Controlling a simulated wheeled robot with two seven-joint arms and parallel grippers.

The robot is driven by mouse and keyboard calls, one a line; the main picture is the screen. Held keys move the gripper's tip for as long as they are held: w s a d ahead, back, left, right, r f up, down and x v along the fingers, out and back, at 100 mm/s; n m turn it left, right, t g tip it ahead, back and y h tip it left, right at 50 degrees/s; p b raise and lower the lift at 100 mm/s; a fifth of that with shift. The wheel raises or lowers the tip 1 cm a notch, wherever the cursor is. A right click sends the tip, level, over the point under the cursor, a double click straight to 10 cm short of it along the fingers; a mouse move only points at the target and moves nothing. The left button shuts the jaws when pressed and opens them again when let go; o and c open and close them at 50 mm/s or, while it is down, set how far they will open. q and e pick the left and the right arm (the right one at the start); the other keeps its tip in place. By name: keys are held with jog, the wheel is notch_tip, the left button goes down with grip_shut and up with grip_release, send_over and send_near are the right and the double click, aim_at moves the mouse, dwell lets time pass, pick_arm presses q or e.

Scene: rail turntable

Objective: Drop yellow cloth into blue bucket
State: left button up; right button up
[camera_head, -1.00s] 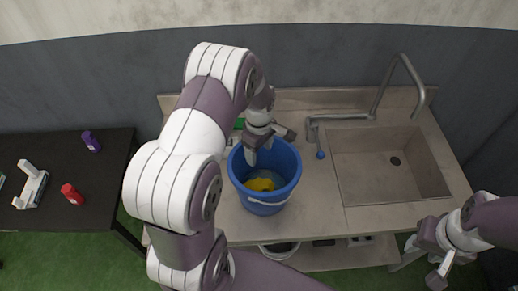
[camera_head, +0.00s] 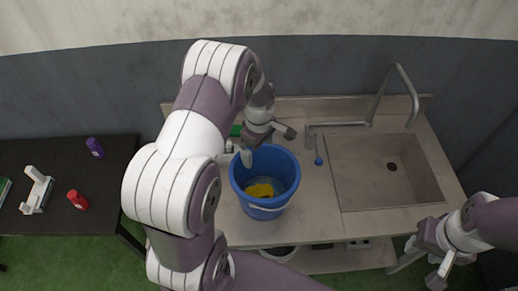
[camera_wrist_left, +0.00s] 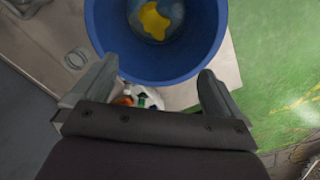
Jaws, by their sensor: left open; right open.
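The blue bucket (camera_head: 283,199) stands on the counter left of the sink. The yellow cloth (camera_head: 261,190) lies inside it, low in the bucket. My right gripper (camera_head: 428,262) is open and empty at the lower right, in front of the counter.
The sink (camera_head: 372,180) with its grey faucet (camera_head: 374,105) is on the right of the counter (camera_head: 312,215). A dark table (camera_head: 100,190) at the left holds a purple bottle (camera_head: 94,147), a red bottle (camera_head: 77,199) and a white object (camera_head: 37,190). Green floor shows below.

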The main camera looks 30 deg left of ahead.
pick_arm(q)
jog(key=shift+r, duration=0.1)
notch_tip(320, 180, up, 13)
jog(key=b, duration=0.2)
jog(key=shift+w, duration=0.1)
